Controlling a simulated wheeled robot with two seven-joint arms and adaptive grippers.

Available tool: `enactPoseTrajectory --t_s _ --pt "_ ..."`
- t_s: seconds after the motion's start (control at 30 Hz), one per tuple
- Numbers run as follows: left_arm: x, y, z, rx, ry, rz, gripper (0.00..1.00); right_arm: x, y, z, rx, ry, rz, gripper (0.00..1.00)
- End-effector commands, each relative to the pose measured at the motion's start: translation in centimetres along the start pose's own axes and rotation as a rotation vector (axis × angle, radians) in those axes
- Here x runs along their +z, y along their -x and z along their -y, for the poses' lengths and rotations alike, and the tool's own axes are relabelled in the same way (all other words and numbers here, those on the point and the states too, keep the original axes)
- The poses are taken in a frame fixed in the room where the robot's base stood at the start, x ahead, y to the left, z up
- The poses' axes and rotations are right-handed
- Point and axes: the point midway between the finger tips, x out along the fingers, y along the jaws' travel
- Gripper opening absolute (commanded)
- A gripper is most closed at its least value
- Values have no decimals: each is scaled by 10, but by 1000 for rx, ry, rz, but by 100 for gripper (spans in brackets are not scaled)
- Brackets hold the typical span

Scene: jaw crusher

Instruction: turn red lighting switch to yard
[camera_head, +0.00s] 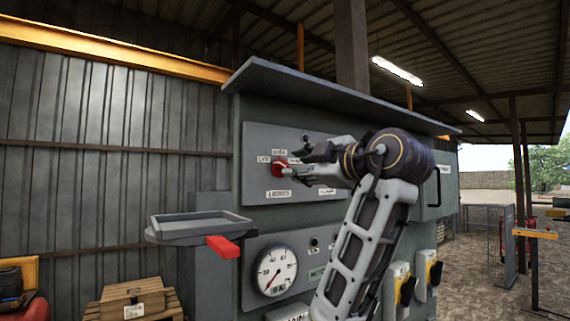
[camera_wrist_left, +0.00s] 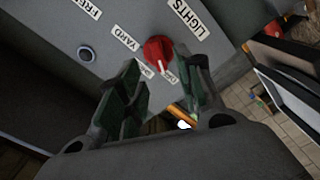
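The red lighting switch (camera_head: 281,169) is a round knob on the upper grey panel, above the LIGHTS label (camera_head: 278,194). It also shows in the left wrist view (camera_wrist_left: 157,50), just beyond the fingertips, with a pale mark at its lower edge towards small labels partly hidden by my fingers. The YARD label (camera_wrist_left: 126,38) is readable to its upper left there. My left gripper (camera_head: 298,163) is open, its fingers spread at either side of the knob's near side; I cannot tell whether they touch it. My right gripper is out of view.
A grey tray (camera_head: 198,227) and a red handle (camera_head: 223,247) stick out at the left. A dark round button (camera_wrist_left: 86,54) lies near the YARD label.

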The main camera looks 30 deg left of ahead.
Motion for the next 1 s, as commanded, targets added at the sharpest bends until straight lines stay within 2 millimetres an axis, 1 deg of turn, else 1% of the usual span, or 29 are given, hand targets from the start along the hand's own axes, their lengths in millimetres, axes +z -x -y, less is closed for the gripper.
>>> enactPoseTrajectory --t_s 0.03,0.3,0.5,0.7,0.97,1.0 --pt "-1 -7 -1 -1 0 -2 36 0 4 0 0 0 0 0" --pt "-2 -39 -1 -1 0 -2 36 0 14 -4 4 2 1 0" --pt "-1 -57 -1 0 1 -1 36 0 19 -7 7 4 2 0" --pt "-1 -64 0 0 1 -1 36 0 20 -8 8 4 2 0" --pt "0 -65 0 0 1 0 36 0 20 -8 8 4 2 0" --pt "0 -65 0 0 1 0 33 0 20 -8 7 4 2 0"
